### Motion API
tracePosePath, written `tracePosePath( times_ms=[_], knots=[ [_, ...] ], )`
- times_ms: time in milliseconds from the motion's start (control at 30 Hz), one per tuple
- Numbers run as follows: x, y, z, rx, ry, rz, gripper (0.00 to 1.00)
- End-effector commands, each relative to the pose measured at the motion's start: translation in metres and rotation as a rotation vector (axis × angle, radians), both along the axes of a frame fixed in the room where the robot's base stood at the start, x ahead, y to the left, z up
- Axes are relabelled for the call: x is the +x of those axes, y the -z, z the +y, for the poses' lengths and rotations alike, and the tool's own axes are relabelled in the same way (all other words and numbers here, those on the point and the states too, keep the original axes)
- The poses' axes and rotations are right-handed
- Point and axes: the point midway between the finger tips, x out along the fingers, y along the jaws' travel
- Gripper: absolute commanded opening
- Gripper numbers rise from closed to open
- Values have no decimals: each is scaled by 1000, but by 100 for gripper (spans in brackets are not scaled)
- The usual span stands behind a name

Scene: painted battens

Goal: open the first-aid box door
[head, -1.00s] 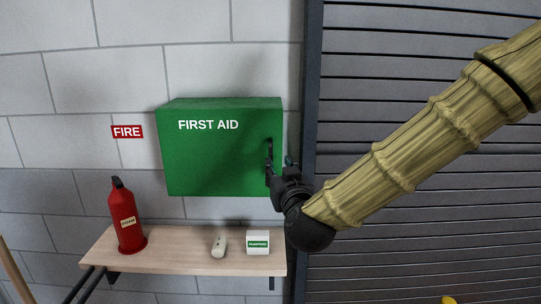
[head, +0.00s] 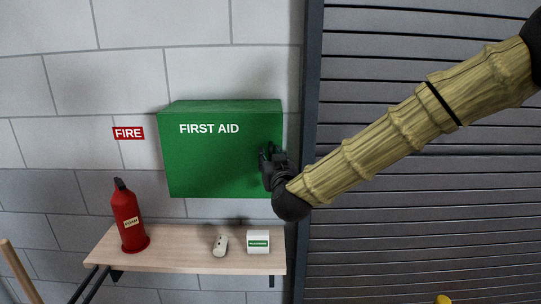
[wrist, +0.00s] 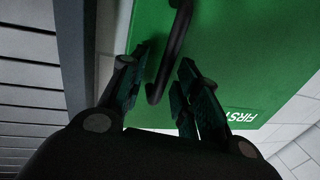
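The green first-aid box (head: 215,160) hangs on the wall with its door closed. It fills the upper part of the wrist view (wrist: 230,55). Its black bar handle (wrist: 168,55) stands near the door's right edge in the head view, where my gripper mostly hides it. My gripper (head: 268,153) is at the handle, in front of the door. In the wrist view my gripper's two dark fingers (wrist: 163,78) are apart, with the handle's end between them. A gap shows on both sides of the bar, so it is not clamped.
Below the box a wooden shelf (head: 185,256) holds a red extinguisher (head: 128,216), a small white cylinder (head: 220,246) and a white-and-green carton (head: 258,241). A dark post (head: 309,100) and slatted shutter (head: 420,215) are at the right.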

Motion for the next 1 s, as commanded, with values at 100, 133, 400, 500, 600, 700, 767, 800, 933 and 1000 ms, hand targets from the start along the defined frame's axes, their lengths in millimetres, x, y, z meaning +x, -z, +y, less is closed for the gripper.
tracePosePath(
  times_ms=[100,133,400,500,600,700,767,800,933,1000],
  knots=[
    [2,0,1,0,0,-1,32],
    [2,0,1,0,0,-1,32],
    [2,0,1,0,0,-1,17],
    [2,0,1,0,0,-1,0],
    [2,0,1,0,-1,-1,0],
    [2,0,1,-1,-2,-1,0],
    [1,0,2,-1,-2,-1,0],
    [1,0,3,-1,-4,-1,0],
    [-6,0,9,-3,-11,-2,0],
    [-13,0,16,-3,-18,-3,0]
  ],
)
